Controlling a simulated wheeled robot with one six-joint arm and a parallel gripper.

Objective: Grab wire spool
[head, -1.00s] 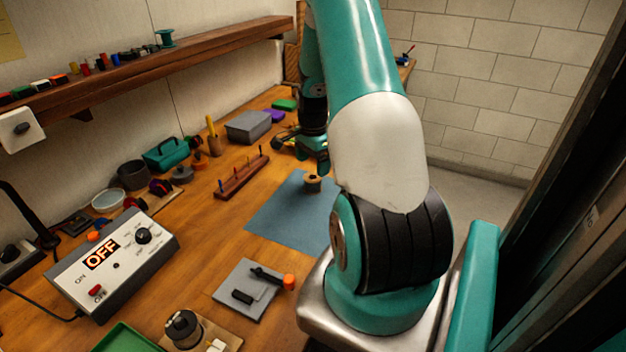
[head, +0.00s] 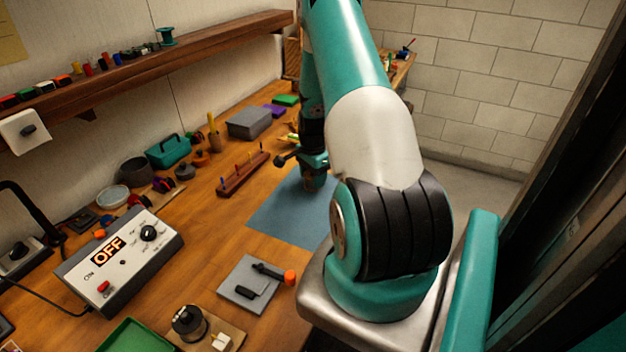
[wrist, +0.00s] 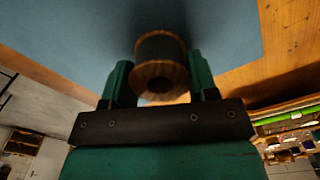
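The wire spool (wrist: 160,60) is a small dark cylinder with wooden end discs and a dark centre hole. In the wrist view it lies between the two fingers of my gripper (wrist: 160,78), over the blue mat (wrist: 75,35). No clear gap shows on either side, but I cannot tell whether the fingers press on it. I cannot tell whether the spool rests on the mat.
A wooden peg rack (head: 243,175) stands left of the mat. A grey box (head: 248,123) and a teal toolbox (head: 168,152) sit farther back. A grey plate with a tool (head: 240,285) and the OFF control box (head: 120,262) lie nearer. The mat's near part is clear.

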